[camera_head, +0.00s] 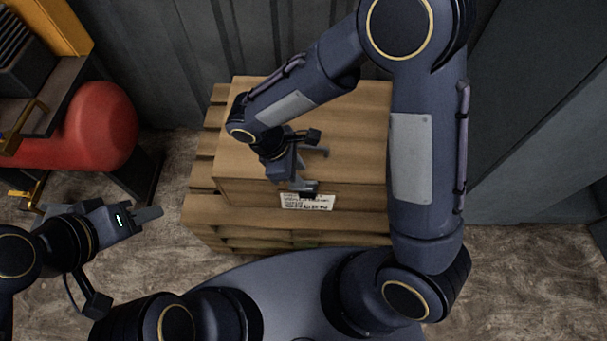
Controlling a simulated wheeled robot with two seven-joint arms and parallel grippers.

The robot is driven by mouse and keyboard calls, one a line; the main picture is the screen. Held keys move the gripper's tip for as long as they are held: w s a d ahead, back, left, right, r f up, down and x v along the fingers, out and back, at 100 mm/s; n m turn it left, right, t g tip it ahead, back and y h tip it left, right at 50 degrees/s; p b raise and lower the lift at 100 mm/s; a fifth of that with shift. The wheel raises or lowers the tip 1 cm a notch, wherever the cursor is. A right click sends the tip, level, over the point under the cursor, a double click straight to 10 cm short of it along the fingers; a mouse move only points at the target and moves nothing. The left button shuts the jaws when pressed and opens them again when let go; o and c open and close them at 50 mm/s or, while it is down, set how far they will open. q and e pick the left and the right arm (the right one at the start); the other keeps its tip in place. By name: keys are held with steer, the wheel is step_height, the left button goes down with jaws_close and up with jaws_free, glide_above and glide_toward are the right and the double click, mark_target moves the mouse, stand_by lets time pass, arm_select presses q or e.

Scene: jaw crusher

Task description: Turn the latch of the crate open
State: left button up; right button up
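A wooden crate (350,115) stands on a pallet in the middle of the head view, with a white printed label (307,202) on its near side. My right arm reaches across and above the crate and hides part of its top and right side. My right gripper (314,169) is over the crate's near edge, just above the label, with its fingers apart and nothing seen between them. I cannot make out the latch. My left gripper (147,214) is left of the crate, apart from it; its finger opening cannot be made out.
A wooden pallet (203,207) shows under the crate. A red rounded machine part (101,127) and a yellow frame (62,22) stand at the left. A grey corrugated wall (160,60) is close behind the crate. Bare floor (520,280) lies at the lower right.

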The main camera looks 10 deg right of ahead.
steer(key=shift+v, duration=1.75)
steer(key=s+d+r+m+t+y+p, duration=0.2)
steer(key=s+d+r+m+p, duration=0.1)
steer(key=r, duration=0.5)
steer(key=s+d+r+m+t+y+p, duration=0.2)
steer(key=s+d+r+m+y+p, duration=0.1)
steer(key=d+r+m, duration=0.3)
steer(key=s+d+r+m+t+y+p, duration=0.2)
steer(key=s+d+r+m+p, duration=0.3)
steer(key=r, duration=0.5)
steer(key=m+y, duration=0.1)
steer(key=m, duration=0.1)
steer(key=shift+d+r+m+t+p, duration=0.2)
steer(key=shift+m+t+p, duration=0.1)
steer(key=shift+m+t, duration=0.1)
